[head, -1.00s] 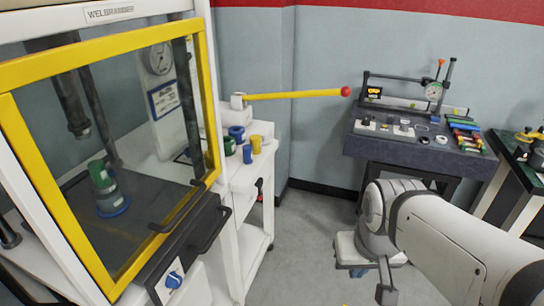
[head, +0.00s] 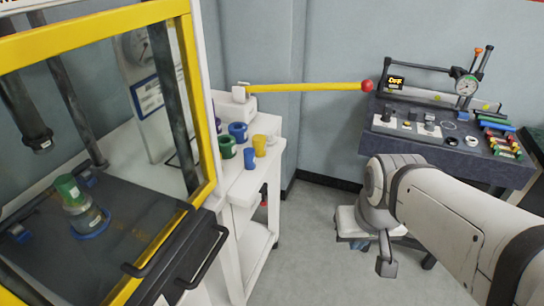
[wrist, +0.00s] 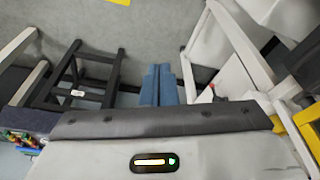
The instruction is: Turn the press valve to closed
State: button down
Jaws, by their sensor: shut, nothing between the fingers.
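The press (head: 205,60) with its yellow-framed clear guard (head: 95,31) fills the left of the head view. Its blue front knob is out of view now. A small red lever (head: 263,193) with a dark fitting is on the side of the white cart; I cannot tell whether it is the valve. A pump with a long yellow handle (head: 310,87) and red ball end stands on the cart top. My gripper (wrist: 160,70) shows in the wrist view as blue fingers, shut and empty, pointing down over the floor. In the head view it is mostly hidden below my arm, right of the cart.
Several coloured cups, including a green one (head: 227,146), stand on the cart (head: 250,180). Inside the press is a green-topped sample (head: 85,210). A dark bench (head: 450,145) with a gauge and coloured blocks stands at right. Open floor (head: 310,230) lies between cart and bench.

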jog(key=w+a+f+n+t+b, duration=0.2)
jog(key=w+f+n+t+b, duration=0.5)
jog(key=w+f+n+b, duration=0.7)
jog(key=w+a+f+n+t+y+b, duration=0.2)
jog(key=w+a+f+n+y+b, duration=0.2)
jog(key=a+f+n+y+b, duration=0.1)
jog(key=w+a+f+n+t+y+b, duration=0.2)
jog(key=a+f+n+y+b, duration=0.3)
jog(key=f+b, duration=0.5)
jog(key=shift+w+a+n+t+y+b, duration=0.3)
jog(key=shift+w+a+n+y, duration=0.15)
jog(key=shift+w+a, duration=0.55)
jog(key=shift+a, duration=0.1)
